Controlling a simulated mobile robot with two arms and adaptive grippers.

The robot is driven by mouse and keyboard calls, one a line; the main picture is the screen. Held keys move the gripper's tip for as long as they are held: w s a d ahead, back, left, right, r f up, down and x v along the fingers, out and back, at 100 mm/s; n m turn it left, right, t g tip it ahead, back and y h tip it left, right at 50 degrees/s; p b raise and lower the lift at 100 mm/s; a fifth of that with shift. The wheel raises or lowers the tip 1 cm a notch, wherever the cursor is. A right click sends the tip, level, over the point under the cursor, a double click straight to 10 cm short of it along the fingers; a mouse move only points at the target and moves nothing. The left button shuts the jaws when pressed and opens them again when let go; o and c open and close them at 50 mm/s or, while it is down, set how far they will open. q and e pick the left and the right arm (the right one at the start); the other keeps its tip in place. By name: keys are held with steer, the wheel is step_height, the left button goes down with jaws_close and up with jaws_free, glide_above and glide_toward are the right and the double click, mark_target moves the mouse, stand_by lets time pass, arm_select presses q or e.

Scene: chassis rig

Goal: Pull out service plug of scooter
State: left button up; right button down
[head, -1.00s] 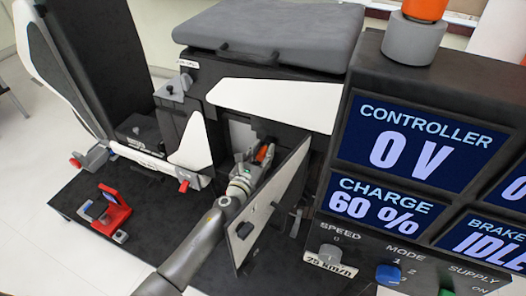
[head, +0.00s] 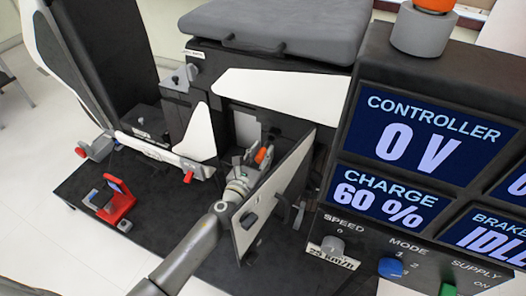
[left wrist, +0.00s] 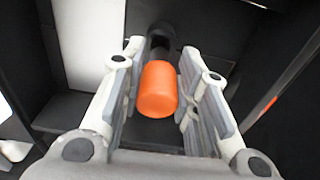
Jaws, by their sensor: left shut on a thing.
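The orange service plug (head: 262,155) is at the opening in the scooter's body, behind the open hinged flap (head: 280,190). In the left wrist view the plug (left wrist: 158,90) lies between the two finger pads, with a black cylindrical part (left wrist: 161,42) behind it. I cannot tell whether the plug is still seated. My left gripper (head: 250,160) is shut on the plug, and its fingers (left wrist: 160,70) flank it on both sides. The scooter's seat (head: 280,28) is above. My right gripper is not in view.
The display console (head: 425,150) stands close on the right, reading controller 0 V and charge 60 %. A red bracket (head: 117,203) lies on the dark floor plate at the left. The flap's edge is close beside my left gripper.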

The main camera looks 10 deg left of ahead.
mark_target(259, 160)
arm_select(q)
steer(key=shift+s, duration=0.25)
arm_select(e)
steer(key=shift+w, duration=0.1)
arm_select(q)
steer(key=shift+s+a+f, duration=0.15)
steer(key=shift+s, duration=0.4)
steer(key=shift+s+a, duration=0.1)
steer(key=shift+s, duration=0.6)
steer(key=shift+s+a+f, duration=0.1)
steer(key=shift+s, duration=0.2)
steer(key=shift+b+v, duration=0.3)
steer(key=shift+v, duration=0.55)
steer(key=shift+f, duration=0.1)
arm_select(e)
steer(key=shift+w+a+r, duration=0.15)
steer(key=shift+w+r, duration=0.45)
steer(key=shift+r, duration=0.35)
